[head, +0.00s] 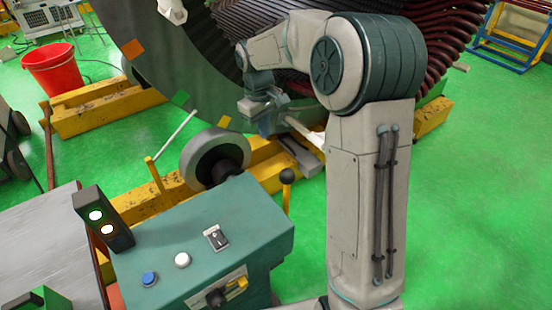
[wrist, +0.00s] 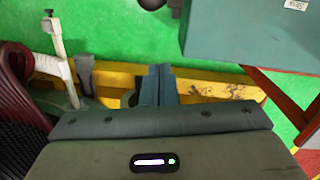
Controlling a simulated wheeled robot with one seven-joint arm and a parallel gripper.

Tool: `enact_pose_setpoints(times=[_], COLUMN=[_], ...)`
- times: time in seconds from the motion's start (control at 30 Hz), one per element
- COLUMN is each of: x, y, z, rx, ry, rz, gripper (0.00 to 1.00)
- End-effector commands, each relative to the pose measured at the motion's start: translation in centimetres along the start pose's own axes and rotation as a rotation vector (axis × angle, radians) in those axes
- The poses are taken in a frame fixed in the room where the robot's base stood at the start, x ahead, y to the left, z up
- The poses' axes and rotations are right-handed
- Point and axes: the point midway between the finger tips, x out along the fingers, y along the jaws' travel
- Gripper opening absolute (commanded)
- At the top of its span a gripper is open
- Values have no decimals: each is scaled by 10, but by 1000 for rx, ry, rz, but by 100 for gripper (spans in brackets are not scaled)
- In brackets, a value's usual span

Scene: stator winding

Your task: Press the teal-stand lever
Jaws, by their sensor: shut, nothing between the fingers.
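The teal stand (head: 200,245) is at the lower middle of the head view. My gripper (head: 268,122) is beyond and above the lever, in front of the large stator, apart from the lever. In the wrist view, my gripper (wrist: 158,84) has its two blue-grey fingers together with nothing between them, above a yellow beam. A teal box (wrist: 250,35), apparently the stand, fills the upper right there. I cannot make out the lever in the wrist view.
The stator (head: 185,65) with dark red windings fills the back. Yellow beams (head: 100,115) run beneath it, and a grey roller (head: 208,160) stands behind the stand. A red bucket (head: 52,68) is at the far left. Green floor is clear at the right.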

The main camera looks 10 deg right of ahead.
Motion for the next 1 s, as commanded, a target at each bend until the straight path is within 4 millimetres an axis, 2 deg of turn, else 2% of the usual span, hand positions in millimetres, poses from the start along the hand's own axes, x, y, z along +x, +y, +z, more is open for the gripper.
enact_pose_setpoints(times=[0.13,0.57,0.77,1.0], x=[3,8,36,88], y=[4,4,3,2], z=[-8,-8,-7,-6], rx=[-17,-17,-17,-18], ry=[-4,-5,-8,-9], rz=[-9,-10,-12,-13], gripper=[0,0,0,0])
